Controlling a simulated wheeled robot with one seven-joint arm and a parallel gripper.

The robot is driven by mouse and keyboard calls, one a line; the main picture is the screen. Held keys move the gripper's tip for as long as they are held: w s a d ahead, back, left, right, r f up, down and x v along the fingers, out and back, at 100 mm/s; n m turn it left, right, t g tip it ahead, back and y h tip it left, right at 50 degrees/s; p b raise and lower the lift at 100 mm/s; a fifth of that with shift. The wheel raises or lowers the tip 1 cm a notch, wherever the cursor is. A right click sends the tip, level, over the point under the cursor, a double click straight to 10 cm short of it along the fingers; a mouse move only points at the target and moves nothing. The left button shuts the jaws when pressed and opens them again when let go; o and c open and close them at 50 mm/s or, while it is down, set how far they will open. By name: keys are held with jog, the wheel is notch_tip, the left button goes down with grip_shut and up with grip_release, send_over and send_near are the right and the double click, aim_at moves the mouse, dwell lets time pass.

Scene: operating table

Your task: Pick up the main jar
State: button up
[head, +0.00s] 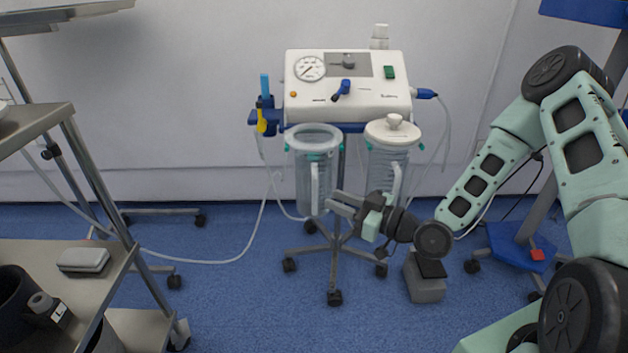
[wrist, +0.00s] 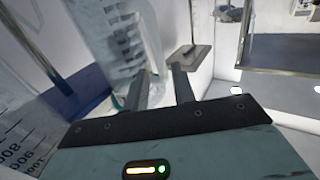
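Two clear jars hang on a white suction unit; which one is the main jar is not marked. The left jar (head: 304,180) has an open top and a pale vertical handle (head: 314,188). The right jar (head: 377,165) has a white lid with a knob. My gripper (head: 332,202) is low in front of the jars, its fingers pointing left toward the left jar's handle. In the wrist view my gripper (wrist: 162,78) has its fingers apart, with a clear jar (wrist: 120,40) beside the left finger. Whether the fingers touch that jar is unclear.
The suction unit (head: 345,90) stands on a wheeled base (head: 334,250) before a white wall. A metal cart (head: 110,275) is at left. A blue-based stand (head: 520,250) is at right. A thin hose crosses the blue floor. A grey foot pedal (head: 425,285) lies below my gripper.

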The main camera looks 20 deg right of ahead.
aim_at(308, 189)
jog(key=b+x, duration=0.2)
jog(key=x, duration=0.6)
jog(key=shift+w+a, duration=0.2)
jog(key=shift+w, duration=0.1)
grip_shut()
